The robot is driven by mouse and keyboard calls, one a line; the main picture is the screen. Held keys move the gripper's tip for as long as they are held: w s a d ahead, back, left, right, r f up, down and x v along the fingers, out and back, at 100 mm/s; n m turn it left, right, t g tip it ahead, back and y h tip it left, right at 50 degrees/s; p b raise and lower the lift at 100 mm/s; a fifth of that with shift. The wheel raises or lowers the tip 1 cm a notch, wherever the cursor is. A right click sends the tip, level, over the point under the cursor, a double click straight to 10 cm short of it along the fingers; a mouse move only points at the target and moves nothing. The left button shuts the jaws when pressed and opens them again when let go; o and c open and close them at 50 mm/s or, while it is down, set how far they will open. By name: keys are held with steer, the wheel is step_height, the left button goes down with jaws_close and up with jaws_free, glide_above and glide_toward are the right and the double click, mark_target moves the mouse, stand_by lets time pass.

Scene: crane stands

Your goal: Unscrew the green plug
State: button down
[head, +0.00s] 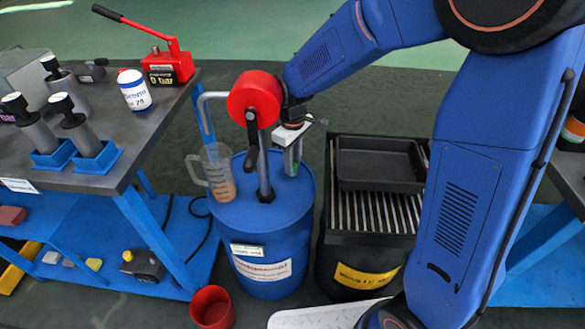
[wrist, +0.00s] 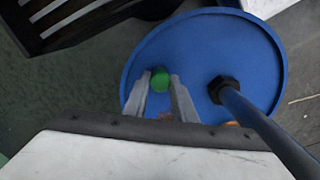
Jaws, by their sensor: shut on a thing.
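The green plug (wrist: 160,80) sits on the lid of the blue drum (wrist: 240,40). In the wrist view it is between the two fingertips of my gripper (wrist: 161,90), which is shut on it. In the head view my gripper (head: 291,170) points down onto the right side of the blue drum's lid (head: 262,235). There the fingers largely hide the plug, with only a bit of green (head: 296,168) showing. I cannot tell whether the plug is seated in the lid or loosened.
A drum pump with a red head (head: 255,97) and a grey pipe rises beside my gripper. A black bin with a tray (head: 378,165) stands at the right. A workbench (head: 90,185) is at the left.

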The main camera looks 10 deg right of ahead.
steer(key=n, duration=0.5)
stand_by(0.3)
steer(key=shift+n, duration=0.3)
steer(key=shift+n, duration=0.4)
steer(key=n, duration=0.4)
steer(key=shift+r+n, duration=0.1)
steer(key=shift+n, duration=2.4)
